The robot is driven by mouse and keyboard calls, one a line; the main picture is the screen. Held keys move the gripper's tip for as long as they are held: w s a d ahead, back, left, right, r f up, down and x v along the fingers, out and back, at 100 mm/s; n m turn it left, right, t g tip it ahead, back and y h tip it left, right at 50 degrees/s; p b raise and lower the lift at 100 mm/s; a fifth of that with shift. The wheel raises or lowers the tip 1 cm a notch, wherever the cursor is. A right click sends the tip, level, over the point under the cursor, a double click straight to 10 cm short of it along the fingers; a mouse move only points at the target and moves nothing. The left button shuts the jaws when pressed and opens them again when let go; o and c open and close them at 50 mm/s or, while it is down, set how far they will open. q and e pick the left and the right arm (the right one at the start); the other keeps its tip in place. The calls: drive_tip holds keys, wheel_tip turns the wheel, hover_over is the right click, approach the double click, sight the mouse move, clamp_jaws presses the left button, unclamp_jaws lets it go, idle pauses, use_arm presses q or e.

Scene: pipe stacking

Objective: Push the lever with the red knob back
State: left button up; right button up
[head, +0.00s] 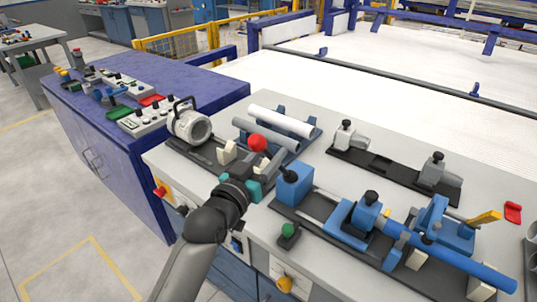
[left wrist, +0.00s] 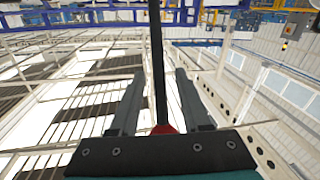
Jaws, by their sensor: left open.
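The red knob (head: 257,143) shows in the head view just above my left gripper (head: 262,165), at the left end of the workbench. In the left wrist view, a black rod (left wrist: 157,50) runs between the two spread fingers of the left gripper (left wrist: 158,76). A small part of the red knob (left wrist: 163,129) shows at the rod's lower end, close to the gripper's body. The left gripper is open. I cannot tell whether the fingers touch the lever. My right gripper is not in view.
A grey round fitting (head: 190,127) stands left of the knob, and pale pipes (head: 280,121) lie behind it. A blue clamp block (head: 293,184) is close on the right. A blue pipe fixture (head: 440,262) fills the right front. A blue bench (head: 150,110) stands at the left.

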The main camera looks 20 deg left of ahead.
use_arm(q)
clamp_jaws()
idle(1.4)
